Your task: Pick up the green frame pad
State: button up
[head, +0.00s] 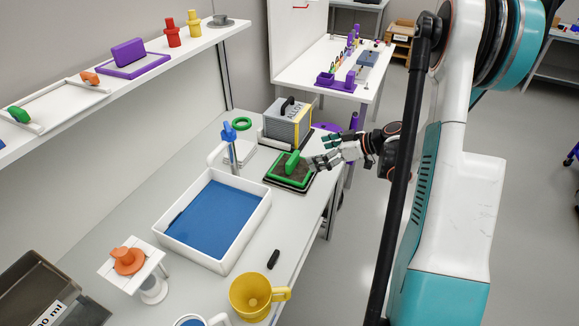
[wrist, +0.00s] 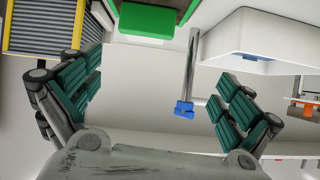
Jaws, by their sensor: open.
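The green frame pad (head: 274,177) lies on the bench in the head view, a dark pad with a green rim and an upright green grip (head: 292,161). In the wrist view the green grip (wrist: 147,20) shows at the top edge, cut off, with a brown surface behind it. My gripper (head: 319,153) is open at the right side of the pad, close to the grip. In the wrist view its fingers (wrist: 157,78) are spread wide with nothing between them. Whether a finger touches the pad I cannot tell.
A grey and yellow box (head: 290,122) stands behind the pad. A post with a blue top (head: 230,132) and a white-walled blue tray (head: 262,201) stand to the left. A yellow mug (head: 250,297) and black object (head: 273,259) are in front. A shelf (head: 140,78) runs above.

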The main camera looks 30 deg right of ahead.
jog(key=d+f+t, duration=0.1)
jog(key=d+f, duration=0.1)
jog(key=d, duration=0.1)
jog(key=b, duration=0.3)
send_near(294, 157)
jog(key=shift+n+y, duration=0.4)
jog(key=x, duration=0.4)
jog(key=shift+w+f, duration=0.1)
jog(key=shift+f, duration=0.3)
jog(key=shift+b+x, duration=1.1)
jog(key=shift+x, duration=1.95)
jog(key=shift+w+d+r, duration=0.1)
jog(key=shift+w+r, duration=0.05)
jog(key=c, duration=1.2)
